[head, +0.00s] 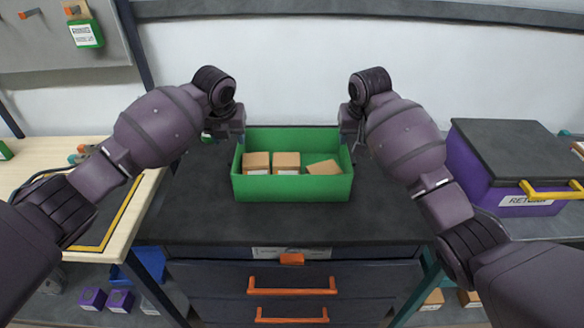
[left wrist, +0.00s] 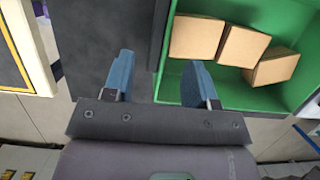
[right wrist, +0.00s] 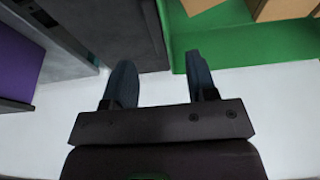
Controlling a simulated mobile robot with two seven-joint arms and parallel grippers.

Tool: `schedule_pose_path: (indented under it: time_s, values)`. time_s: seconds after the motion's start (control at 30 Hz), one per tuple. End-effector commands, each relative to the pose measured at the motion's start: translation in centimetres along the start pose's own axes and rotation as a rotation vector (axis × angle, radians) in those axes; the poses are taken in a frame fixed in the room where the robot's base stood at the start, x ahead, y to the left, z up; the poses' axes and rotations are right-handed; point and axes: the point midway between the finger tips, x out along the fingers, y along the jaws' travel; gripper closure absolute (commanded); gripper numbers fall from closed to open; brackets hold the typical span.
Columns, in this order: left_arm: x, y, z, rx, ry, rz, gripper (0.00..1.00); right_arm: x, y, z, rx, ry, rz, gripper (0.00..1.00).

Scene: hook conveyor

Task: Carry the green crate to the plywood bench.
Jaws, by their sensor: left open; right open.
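The green crate (head: 292,188) stands on the dark top of a drawer cabinet, with several cardboard boxes (head: 286,162) inside. My left gripper (head: 237,140) is open at the crate's left wall. In the left wrist view one finger is over the crate's inside (left wrist: 205,120) and the other is outside, over the dark top. My right gripper (head: 351,140) is open at the right wall. In the right wrist view its fingers lie to either side of the line of the crate's wall (right wrist: 164,32). Contact cannot be told. The plywood bench (head: 50,152) is at the left, partly hidden by my left arm.
The dark cabinet top (head: 290,226) is clear in front of the crate; orange drawer handles (head: 291,286) stick out below. A purple bin with a dark lid (head: 520,150) stands at the right. A yellow-edged dark mat (head: 98,225) lies on the plywood bench. A wall is behind.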

Motion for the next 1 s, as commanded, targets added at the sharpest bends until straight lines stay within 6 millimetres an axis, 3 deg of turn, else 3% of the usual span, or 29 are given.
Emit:
schedule_pose_path:
  time_s: [0.2,0.4,0.87,1.0]
  values:
    - [3.5,0.0,-0.1,-0.002,0.004,0.0,0.48,3.5,0.0,0.1,0.001,-0.002,0.002,0.48]
    - [5.7,0.0,0.0,-0.001,0.001,0.0,0.48,5.7,0.0,0.0,0.001,-0.001,0.001,0.48]
    - [6.7,0.0,0.0,0.0,-0.001,0.0,0.48,6.6,0.0,0.0,0.0,0.001,0.0,0.48]
    - [6.6,0.0,0.0,0.0,0.0,0.0,0.65,6.6,0.0,0.0,0.0,0.001,0.0,0.65]
